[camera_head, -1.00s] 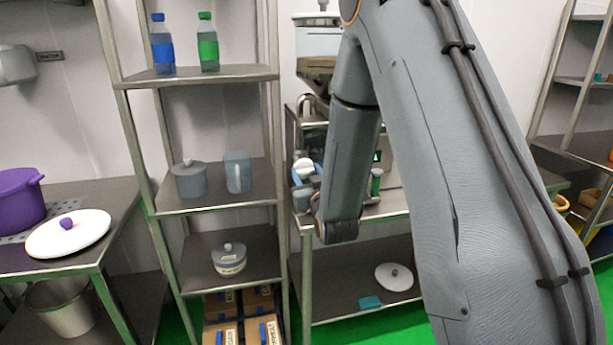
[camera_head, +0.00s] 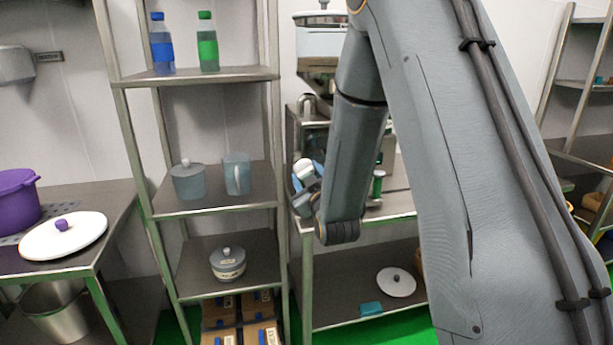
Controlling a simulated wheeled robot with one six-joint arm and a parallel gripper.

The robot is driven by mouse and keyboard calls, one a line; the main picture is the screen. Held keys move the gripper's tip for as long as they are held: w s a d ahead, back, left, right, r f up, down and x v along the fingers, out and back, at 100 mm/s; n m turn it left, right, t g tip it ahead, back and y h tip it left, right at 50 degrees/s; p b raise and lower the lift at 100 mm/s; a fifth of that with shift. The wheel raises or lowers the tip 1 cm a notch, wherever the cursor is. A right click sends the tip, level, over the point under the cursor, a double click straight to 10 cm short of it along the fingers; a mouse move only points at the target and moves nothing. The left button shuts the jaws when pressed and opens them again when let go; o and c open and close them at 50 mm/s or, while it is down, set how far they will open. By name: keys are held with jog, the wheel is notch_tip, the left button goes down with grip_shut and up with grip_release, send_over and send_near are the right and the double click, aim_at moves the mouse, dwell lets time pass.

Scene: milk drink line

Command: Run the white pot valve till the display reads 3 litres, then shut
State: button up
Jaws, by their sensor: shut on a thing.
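My gripper (camera_head: 306,188) is at the left end of the steel bench, mostly hidden behind my own wrist. It is shut on a small white part (camera_head: 303,168), which looks like the white valve handle. A light blue piece shows beside it. Behind and above stands a clear-walled tank (camera_head: 320,42) with a steel rim and lid, over a steel machine body. The valve's outlet and any pot under it are hidden. My arm covers the display, so no reading can be made out.
A steel rack (camera_head: 215,207) stands close to the left of my gripper, with bottles (camera_head: 208,42), a grey mug (camera_head: 237,174) and pots. A green item (camera_head: 378,184) stands on the bench (camera_head: 400,205) right of my wrist. A white lid (camera_head: 396,282) lies on the lower shelf.

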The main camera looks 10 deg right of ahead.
jog(key=o, duration=1)
jog(key=shift+s+b, duration=0.9)
jog(key=shift+s, duration=3.05)
